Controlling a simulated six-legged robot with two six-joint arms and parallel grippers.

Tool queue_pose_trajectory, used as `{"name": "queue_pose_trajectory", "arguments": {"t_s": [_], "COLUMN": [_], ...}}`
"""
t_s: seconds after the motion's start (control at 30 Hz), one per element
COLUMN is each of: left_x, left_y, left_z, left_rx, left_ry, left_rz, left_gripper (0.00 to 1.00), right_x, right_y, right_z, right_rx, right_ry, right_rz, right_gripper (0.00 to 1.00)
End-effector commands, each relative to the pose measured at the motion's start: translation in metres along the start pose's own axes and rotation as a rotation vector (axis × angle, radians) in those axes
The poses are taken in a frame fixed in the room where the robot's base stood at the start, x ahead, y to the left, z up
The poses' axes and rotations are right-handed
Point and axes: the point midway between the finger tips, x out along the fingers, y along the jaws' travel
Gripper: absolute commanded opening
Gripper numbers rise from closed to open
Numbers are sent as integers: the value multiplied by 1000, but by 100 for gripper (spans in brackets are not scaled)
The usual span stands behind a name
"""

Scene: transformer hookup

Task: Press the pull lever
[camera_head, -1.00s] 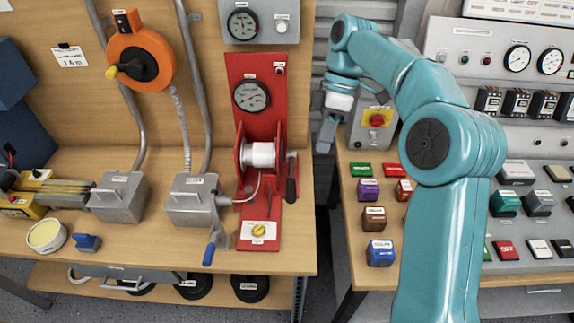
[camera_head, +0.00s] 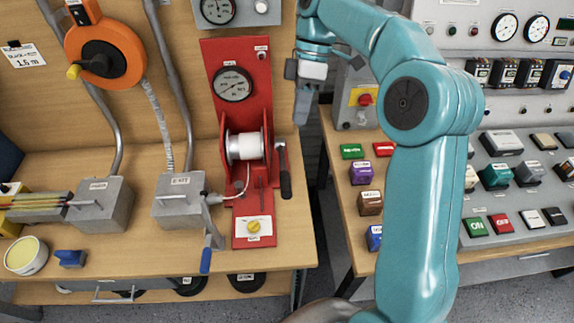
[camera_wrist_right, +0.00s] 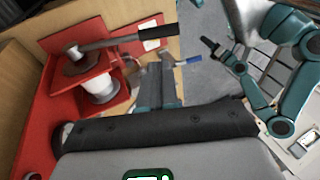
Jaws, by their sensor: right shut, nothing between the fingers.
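The lever with a black handle (camera_head: 284,172) hangs at the right side of the winch on the red panel (camera_head: 237,105). It also crosses the top left of the right wrist view (camera_wrist_right: 125,39). I see no readable "pull" label, so I cannot tell for sure that this is the pull lever. My right gripper (camera_head: 302,112) is shut and empty, above and slightly right of the handle, apart from it in the head view. Its fingers also show in the right wrist view (camera_wrist_right: 156,85). My left gripper (camera_wrist_right: 210,47) seems to show small and dark there; its jaws are unclear.
A grey box (camera_head: 180,202) with a blue-handled crank (camera_head: 206,258) stands left. Coloured blocks (camera_head: 362,173) stand on the right table, across a gap.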

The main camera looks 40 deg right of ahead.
Motion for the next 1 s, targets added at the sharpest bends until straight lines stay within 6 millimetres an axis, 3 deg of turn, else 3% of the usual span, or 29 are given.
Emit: {"name": "queue_pose_trajectory", "arguments": {"t_s": [0.23, 0.7, 1.0], "left_x": [4, -1, -4], "left_y": [-1, 0, 1], "left_z": [0, 0, 0], "left_rx": [0, 0, 0], "left_ry": [0, 0, 0], "left_rz": [0, 0, 0], "left_gripper": [61, 61, 61], "right_x": [20, 113, 138], "right_y": [0, 2, 3], "right_z": [-1, -4, -4], "right_rx": [-1, 0, 0], "right_ry": [-1, -1, 0], "right_rz": [-2, -4, 0], "right_gripper": [0, 0, 0]}}
